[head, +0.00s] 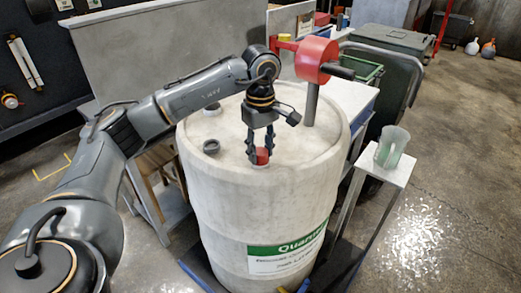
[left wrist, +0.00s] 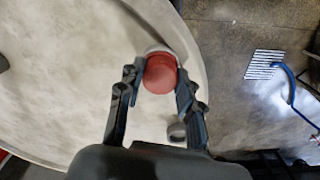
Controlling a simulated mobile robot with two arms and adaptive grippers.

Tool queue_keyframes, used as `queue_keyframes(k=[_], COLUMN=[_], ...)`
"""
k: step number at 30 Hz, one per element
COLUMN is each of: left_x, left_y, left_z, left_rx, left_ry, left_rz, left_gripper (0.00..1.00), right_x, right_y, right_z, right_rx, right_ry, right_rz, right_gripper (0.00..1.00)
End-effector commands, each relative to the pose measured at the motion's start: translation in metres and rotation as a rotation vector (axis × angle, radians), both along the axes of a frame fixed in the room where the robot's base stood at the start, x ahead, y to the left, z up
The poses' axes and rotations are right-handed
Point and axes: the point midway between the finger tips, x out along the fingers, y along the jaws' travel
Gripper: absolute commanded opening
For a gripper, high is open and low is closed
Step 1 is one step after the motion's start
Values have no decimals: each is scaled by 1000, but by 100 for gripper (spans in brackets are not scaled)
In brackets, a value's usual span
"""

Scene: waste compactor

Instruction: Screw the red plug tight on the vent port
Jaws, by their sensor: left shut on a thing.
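The red plug (head: 262,156) sits at the vent port near the front rim of the white drum (head: 215,210). In the left wrist view the red plug (left wrist: 160,73) shows from above, with a pale ring (left wrist: 158,49) partly visible behind it, close to the drum's rim. My left gripper (head: 261,152) points down from above and is shut on the plug, one finger on each side; its fingers also show in the left wrist view (left wrist: 158,82). The plug hides the port's thread, so I cannot tell how far it is seated. My right gripper is not in view.
A red hand pump (head: 316,60) stands on the drum top behind my gripper. A dark cap (head: 211,146) is on the drum to the left. A clear jug (head: 392,147) stands on a small stand at right. Bins (head: 385,75) are behind; floor at right is open.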

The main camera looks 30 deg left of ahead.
Motion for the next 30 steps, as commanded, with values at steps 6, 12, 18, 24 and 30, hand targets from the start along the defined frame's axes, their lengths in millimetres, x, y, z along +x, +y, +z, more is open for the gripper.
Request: queue_keyframes(k=[6, 12, 18, 24, 30], left_x=[0, 0, 0, 0, 0], left_y=[0, 0, 0, 0, 0], left_z=[-1, -1, 0, -1, 0], left_rx=[-1, -1, 0, 0, 0], left_ry=[1, 1, 1, 0, 0], left_rz=[-173, -178, -176, -175, -175], left_gripper=[0, 0, 62, 58, 58], right_x=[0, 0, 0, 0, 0], right_y=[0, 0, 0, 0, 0], right_z=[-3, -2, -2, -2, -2], right_rx=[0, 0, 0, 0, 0], right_ry=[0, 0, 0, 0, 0], right_rz=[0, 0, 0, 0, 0], right_gripper=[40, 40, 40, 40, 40])
